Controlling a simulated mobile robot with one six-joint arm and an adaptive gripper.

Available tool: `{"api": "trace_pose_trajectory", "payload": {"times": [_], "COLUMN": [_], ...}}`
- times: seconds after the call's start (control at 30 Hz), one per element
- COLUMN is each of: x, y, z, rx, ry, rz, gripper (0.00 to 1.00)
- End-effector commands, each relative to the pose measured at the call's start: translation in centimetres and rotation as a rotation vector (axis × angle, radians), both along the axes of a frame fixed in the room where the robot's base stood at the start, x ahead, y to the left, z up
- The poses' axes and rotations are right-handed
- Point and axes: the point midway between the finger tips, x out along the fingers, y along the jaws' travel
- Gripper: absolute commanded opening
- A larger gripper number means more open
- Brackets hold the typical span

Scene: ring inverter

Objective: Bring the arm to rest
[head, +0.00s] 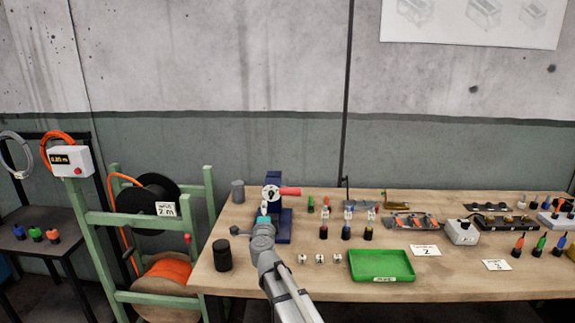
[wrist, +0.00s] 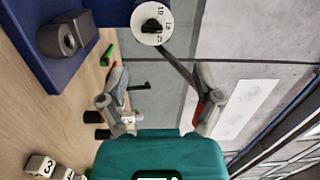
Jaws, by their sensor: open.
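My gripper (wrist: 156,88) is open in the wrist view, its two grey fingers spread above the teal gripper body. Nothing shows held between them. In the head view my gripper (head: 264,209) is small, at the end of my arm, in front of a dark blue bench device (head: 285,227). The device has a round white dial (head: 270,193) and a red handle (head: 290,191). The dial (wrist: 152,24) also shows at the top of the wrist view, beyond the fingers. From these views I cannot tell whether the fingers touch the device.
The wooden bench (head: 330,285) carries a green tray (head: 381,280), white numbered cubes (head: 320,259), a dark cylinder (head: 221,255) and several small coloured parts. A green rack (head: 125,219) with cable reels stands to the left. The wall is behind the bench.

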Motion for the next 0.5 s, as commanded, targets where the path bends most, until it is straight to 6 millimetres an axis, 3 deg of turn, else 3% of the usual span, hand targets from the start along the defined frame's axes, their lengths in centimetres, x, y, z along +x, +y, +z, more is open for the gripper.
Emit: {"api": "trace_pose_trajectory", "payload": {"times": [0.23, 0.5], "x": [-1.6, -4.5], "y": [-0.5, -1.5], "z": [1.2, -0.2], "rx": [-0.201, -0.475], "ry": [-0.030, 0.022], "rz": [0.198, 0.441], "gripper": [0.83, 0.83]}}
